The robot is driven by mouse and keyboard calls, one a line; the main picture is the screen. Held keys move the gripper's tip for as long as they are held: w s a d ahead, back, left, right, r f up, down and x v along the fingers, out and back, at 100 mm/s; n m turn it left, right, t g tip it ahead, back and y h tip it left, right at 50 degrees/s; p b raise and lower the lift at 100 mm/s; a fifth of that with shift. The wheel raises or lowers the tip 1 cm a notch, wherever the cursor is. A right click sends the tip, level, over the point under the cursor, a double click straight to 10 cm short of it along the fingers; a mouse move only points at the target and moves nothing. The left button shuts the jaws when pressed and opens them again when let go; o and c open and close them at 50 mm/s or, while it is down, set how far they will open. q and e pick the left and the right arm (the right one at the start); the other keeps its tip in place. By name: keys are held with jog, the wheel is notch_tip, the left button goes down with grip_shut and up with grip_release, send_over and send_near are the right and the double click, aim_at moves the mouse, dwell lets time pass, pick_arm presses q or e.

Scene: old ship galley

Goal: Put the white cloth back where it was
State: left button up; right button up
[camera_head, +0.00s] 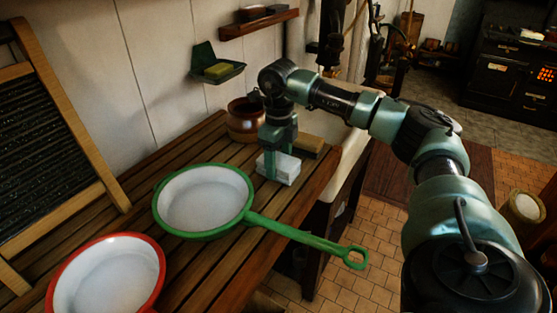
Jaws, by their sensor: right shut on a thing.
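The white cloth (287,169) is a small folded stack near the right edge of the slatted wooden counter (185,152). My right gripper (276,168) points down over it, with its fingers at the cloth, and is shut on it. I cannot tell whether the cloth rests on the wood or is held just above it. My left gripper is out of view.
A green-rimmed pan (203,201) lies in front of the cloth, its handle over the counter edge. A red-rimmed pan (108,279) is nearer. A brown pot (243,120) and a wooden block (308,143) stand close behind. A washboard (50,150) leans at left.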

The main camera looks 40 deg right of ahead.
aim_at(278, 160)
jog(key=shift+f, duration=0.1)
jog(key=o, duration=1.3)
notch_tip(278, 160, up, 9)
jog(key=shift+a+b, duration=0.1)
jog(key=shift+b, duration=0.95)
jog(key=shift+r+p, duration=0.4)
jog(key=shift+r, duration=1.25)
